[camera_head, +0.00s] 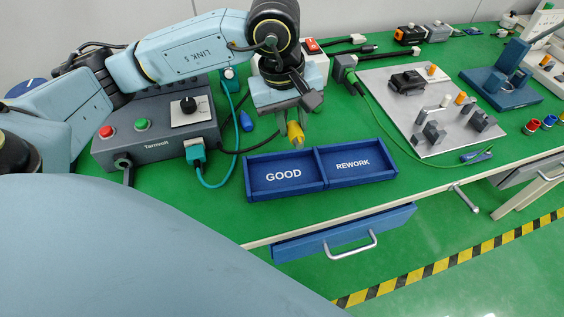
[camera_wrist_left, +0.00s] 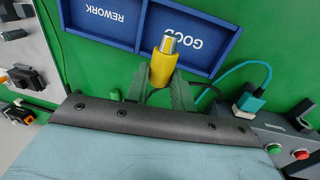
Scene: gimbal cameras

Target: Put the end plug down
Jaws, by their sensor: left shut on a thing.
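A yellow end plug (camera_head: 295,132) with a pale metal tip is held in my left gripper (camera_head: 288,124). The plug also shows in the left wrist view (camera_wrist_left: 164,60), between the two fingers (camera_wrist_left: 163,88). In the head view it is just behind the back wall of the blue tray, near the divider, and appears above the table; its exact height is hard to tell. The blue tray has an empty GOOD compartment (camera_head: 284,188) at left and an empty REWORK compartment (camera_head: 352,175) at right. My right gripper is not in view.
A grey control box (camera_head: 155,138) with red and green buttons stands left of the tray, with a teal cable beside it. A grey fixture plate (camera_head: 425,140) lies to the right. A blue drawer (camera_head: 345,232) is under the table's front edge.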

